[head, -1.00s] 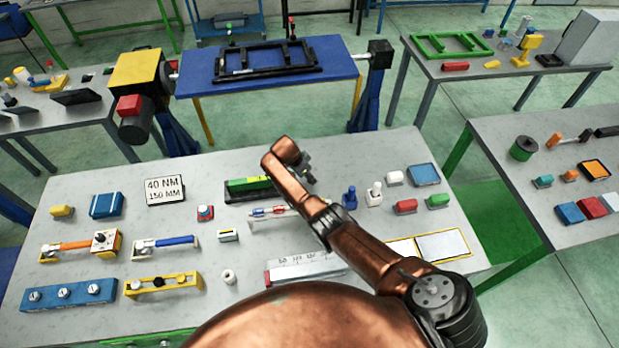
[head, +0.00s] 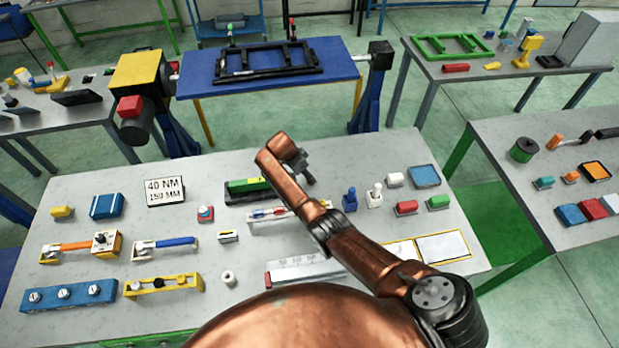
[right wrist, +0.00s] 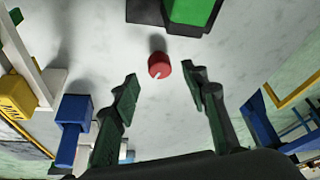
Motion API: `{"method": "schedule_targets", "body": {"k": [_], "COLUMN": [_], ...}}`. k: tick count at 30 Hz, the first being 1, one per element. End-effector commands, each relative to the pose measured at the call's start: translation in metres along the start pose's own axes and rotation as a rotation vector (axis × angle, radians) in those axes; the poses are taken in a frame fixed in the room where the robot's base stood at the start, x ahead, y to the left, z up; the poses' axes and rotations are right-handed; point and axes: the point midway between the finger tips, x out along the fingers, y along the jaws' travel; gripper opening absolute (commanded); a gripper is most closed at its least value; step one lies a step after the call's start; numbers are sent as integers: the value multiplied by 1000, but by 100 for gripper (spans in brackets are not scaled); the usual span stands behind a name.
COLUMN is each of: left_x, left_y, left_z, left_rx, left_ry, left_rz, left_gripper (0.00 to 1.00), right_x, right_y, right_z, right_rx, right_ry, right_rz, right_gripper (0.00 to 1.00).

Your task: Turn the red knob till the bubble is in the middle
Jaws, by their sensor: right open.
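The red knob (right wrist: 159,66), a short cylinder with a white mark, shows in the right wrist view. It stands ahead of the fingertips, between their lines and apart from them. My right gripper (right wrist: 163,88) is open and empty; in the head view its dark fingers (head: 303,165) are partly hidden by my copper arm. Just beyond the knob in the wrist view is a green block with a dark edge (right wrist: 188,12). In the head view a green block on a black base (head: 246,186) lies left of the arm. I cannot make out the bubble. My left gripper is not in view.
The 40 NM sign (head: 165,190) stands left. Bare grey tabletop (head: 120,175) lies between several items.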

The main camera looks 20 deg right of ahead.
Motion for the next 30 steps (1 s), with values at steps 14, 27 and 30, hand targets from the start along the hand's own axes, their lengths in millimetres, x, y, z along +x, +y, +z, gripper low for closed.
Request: {"method": "schedule_targets", "body": {"k": [14, 27, 30], "left_x": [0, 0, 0], "left_y": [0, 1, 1], "left_z": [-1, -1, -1], "left_rx": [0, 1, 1], "left_ry": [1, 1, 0], "left_rz": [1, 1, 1], "left_gripper": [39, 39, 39], "right_x": [-78, -82, -82], "right_y": [0, 0, 0], "right_z": [0, 0, 0], "right_rx": [1, 0, 0], "right_ry": [0, 0, 0], "right_rz": [-1, 0, 0], "right_gripper": [41, 41, 41]}}
